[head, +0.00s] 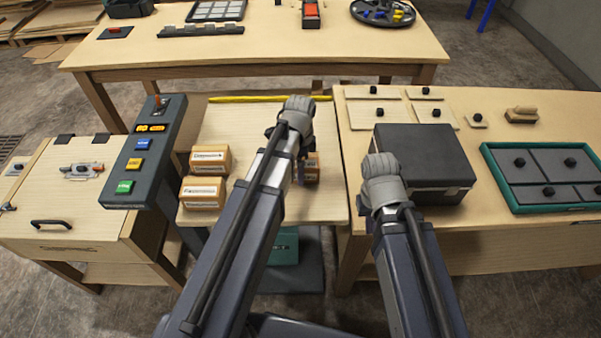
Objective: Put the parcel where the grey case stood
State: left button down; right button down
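A dark grey case (436,155) stands on the right table, at its left side. Three brown cardboard parcels are on the middle table: one (210,158) at the left, one (203,192) in front of it, and a third (312,172) mostly hidden behind my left arm. My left gripper (301,165) is beside this third parcel; my arm hides its fingers, so I cannot tell whether it grips the parcel. My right gripper (381,172) is at the left side of the grey case. Its fingers are hidden, and contact with the case cannot be told.
A green tray (487,176) with dark lidded compartments lies right of the case. Pale lidded panels (375,112) lie behind it. A button console (146,150) stands left of the parcels. A yellow strip (245,99) marks the middle table's back. Bare surface lies between the parcels and my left arm.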

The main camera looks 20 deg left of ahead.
pick_arm(q)
jog(key=shift+f, duration=0.15)
grip_release()
